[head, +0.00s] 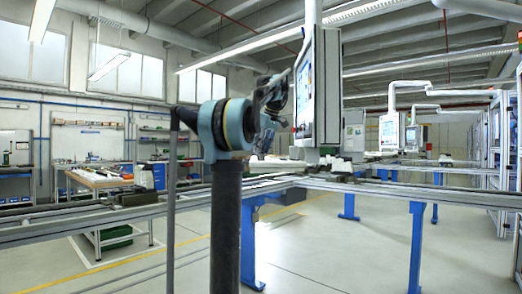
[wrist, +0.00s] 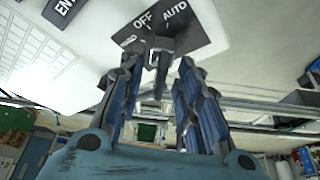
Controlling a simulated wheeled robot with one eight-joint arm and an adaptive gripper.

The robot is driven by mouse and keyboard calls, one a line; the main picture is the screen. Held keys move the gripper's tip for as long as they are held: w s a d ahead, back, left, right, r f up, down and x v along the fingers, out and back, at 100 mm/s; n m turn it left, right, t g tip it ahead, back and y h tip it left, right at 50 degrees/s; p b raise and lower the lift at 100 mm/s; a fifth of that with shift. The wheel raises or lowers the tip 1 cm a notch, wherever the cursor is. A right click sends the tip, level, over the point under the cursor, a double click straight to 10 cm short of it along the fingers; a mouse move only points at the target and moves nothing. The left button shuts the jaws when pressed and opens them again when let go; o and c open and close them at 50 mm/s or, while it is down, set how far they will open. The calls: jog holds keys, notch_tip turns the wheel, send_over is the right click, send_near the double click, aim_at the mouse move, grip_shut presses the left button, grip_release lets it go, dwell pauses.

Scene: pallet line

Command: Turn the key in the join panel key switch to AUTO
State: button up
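The join panel (head: 328,85) hangs upright on its post in the head view, its edge toward me. In the wrist view its pale face carries a dark key switch plate (wrist: 200,30) marked OFF and AUTO, with a third label at the left too small to read. The grey key (wrist: 158,72) stands out from the plate below OFF; its exact turn position is unclear. My gripper (wrist: 160,66) is open, one finger on each side of the key with gaps visible. In the head view my gripper (head: 276,97) is close to the panel's left side, its fingertips hard to make out.
A conveyor rail (head: 400,188) on blue legs runs below the panel. A second panel (head: 389,131) hangs farther back on the right. A workbench (head: 98,181) stands at the left.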

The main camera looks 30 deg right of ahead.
grip_shut()
jog(key=m+h, duration=0.1)
jog(key=m, duration=0.2)
jog(key=shift+a+m+h, duration=0.1)
jog(key=shift+m+h, duration=0.2)
jog(key=shift+m, duration=0.1)
jog(key=m+h, duration=0.1)
jog(key=m, duration=0.3)
jog(key=shift+w, duration=0.1)
jog(key=shift+m+h, duration=0.6)
jog(key=shift+m, duration=0.5)
jog(key=shift+g, duration=0.3)
